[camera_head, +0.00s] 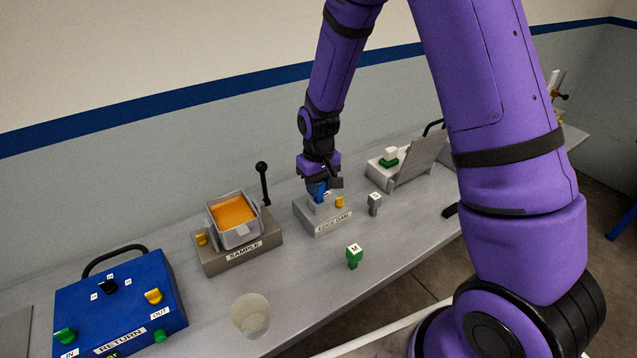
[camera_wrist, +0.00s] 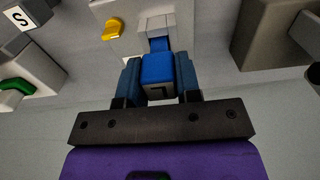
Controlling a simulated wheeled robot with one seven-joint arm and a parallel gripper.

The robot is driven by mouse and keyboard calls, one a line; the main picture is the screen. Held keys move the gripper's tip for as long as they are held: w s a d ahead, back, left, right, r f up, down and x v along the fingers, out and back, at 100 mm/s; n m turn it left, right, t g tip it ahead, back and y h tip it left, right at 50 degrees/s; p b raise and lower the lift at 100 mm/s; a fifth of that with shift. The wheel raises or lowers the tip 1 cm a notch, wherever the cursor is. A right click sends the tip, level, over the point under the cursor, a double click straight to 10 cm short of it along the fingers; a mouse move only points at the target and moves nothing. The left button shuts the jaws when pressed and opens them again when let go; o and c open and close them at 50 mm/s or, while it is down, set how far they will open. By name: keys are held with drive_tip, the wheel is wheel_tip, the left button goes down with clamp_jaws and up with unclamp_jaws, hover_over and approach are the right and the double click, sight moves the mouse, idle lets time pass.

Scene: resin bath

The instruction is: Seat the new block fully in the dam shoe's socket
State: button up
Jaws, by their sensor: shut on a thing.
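My gripper (camera_head: 319,184) points down over the grey dam shoe (camera_head: 322,226), labelled EDGE DAM, in the head view. Its jaws are shut on a blue block (camera_wrist: 157,68), which has a pale lettered end face towards the wrist camera. The block's far end is at the shoe's raised grey part; it also shows as blue below my gripper in the head view. How deep it sits in the socket is hidden. A yellow knob (camera_head: 339,202) is on the shoe's right, also in the wrist view (camera_wrist: 113,29).
A grey S block (camera_head: 375,204) and a green M block (camera_head: 354,256) stand right and in front. The SAMPLE stand (camera_head: 242,259) with an orange-filled pan is left, beside a black-knobbed lever (camera_head: 263,182). The blue RETURN box (camera_head: 120,305) is farther left. An open-lidded fixture (camera_head: 412,165) is behind right.

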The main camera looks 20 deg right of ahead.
drive_tip(key=shift+f, duration=1.2)
drive_tip(key=o, duration=1)
wheel_tip(320, 180, up, 11)
drive_tip(key=shift+f, duration=0.1)
drive_tip(key=s+d+r+m+t, duration=0.1)
drive_tip(key=s+d+r+t, duration=0.15)
drive_tip(key=s+r, duration=0.75)
drive_tip(key=s+d+r+m+t, duration=0.1)
drive_tip(key=s+d+r, duration=0.2)
drive_tip(key=s+r, duration=0.6)
drive_tip(key=shift+t, duration=0.85)
drive_tip(key=s+r, duration=0.1)
drive_tip(key=s, duration=0.1)
drive_tip(key=s+d+r, duration=0.1)
drive_tip(key=s+r, duration=0.1)
drive_tip(key=s, duration=0.1)
drive_tip(key=s+r, duration=0.2)
drive_tip(key=s, duration=0.1)
drive_tip(key=shift+d, duration=0.2)
